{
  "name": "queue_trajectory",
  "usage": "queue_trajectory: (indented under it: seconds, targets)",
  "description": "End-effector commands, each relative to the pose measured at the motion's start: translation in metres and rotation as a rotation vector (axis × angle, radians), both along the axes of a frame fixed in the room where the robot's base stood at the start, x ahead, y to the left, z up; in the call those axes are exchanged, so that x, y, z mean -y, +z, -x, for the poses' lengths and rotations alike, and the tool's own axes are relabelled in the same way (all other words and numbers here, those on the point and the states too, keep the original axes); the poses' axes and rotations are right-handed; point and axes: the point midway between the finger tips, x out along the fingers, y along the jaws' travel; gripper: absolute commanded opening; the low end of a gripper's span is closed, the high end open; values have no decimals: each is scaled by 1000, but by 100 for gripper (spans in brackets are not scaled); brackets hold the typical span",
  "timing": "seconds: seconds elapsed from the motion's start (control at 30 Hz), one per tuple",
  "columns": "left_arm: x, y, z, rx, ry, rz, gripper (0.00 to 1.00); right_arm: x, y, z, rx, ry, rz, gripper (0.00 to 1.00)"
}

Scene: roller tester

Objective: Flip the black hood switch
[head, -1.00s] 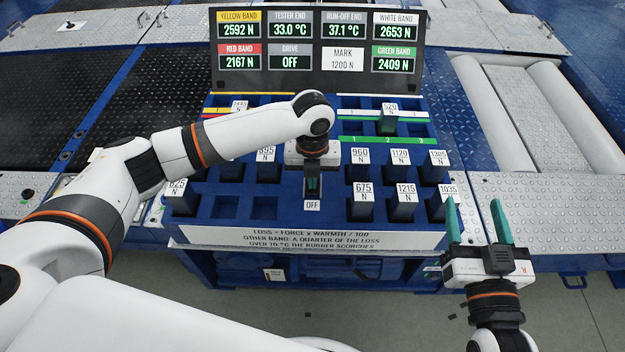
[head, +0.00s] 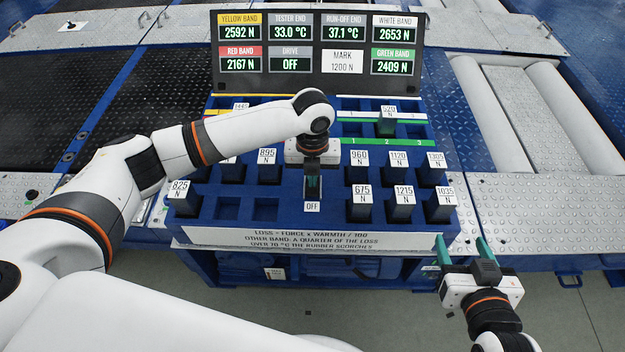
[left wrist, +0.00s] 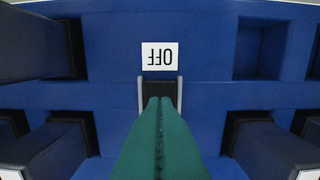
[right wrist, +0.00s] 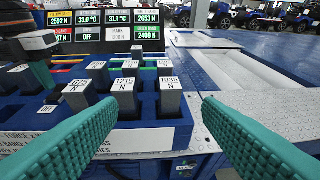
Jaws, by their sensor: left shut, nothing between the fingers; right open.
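The black hood switch (left wrist: 175,92) sits in the blue board between two light metal guards, beside a white OFF label (left wrist: 160,56). In the head view the OFF label (head: 312,207) is in front of my left gripper (head: 312,190). My left gripper is shut and empty, and points down at the switch. In the left wrist view its green fingertips (left wrist: 160,100) overlap the switch and hide part of it; I cannot tell whether they touch it. The display panel (head: 316,48) reads DRIVE OFF. My right gripper (head: 462,242) is open and empty, off the board's front right corner.
The blue board (head: 268,205) carries several black blocks with white number labels, such as 675 N (head: 360,208) and 1035 N (head: 440,208). Empty slots lie left of the switch. Pale rollers (head: 535,110) lie to the right. Floor shows in front of the board.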

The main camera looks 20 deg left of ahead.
Motion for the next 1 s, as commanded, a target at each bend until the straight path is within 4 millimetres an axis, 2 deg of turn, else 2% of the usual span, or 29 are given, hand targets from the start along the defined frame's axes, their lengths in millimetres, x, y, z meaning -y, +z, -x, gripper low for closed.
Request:
queue_trajectory:
  seconds: [0.5,1.0]
  targets:
    - [0,10,0,0,0,0,0,13,-32,27,-252,-18,60,60]
    - [0,17,0,0,0,0,0,25,-53,58,-463,-33,106,60]
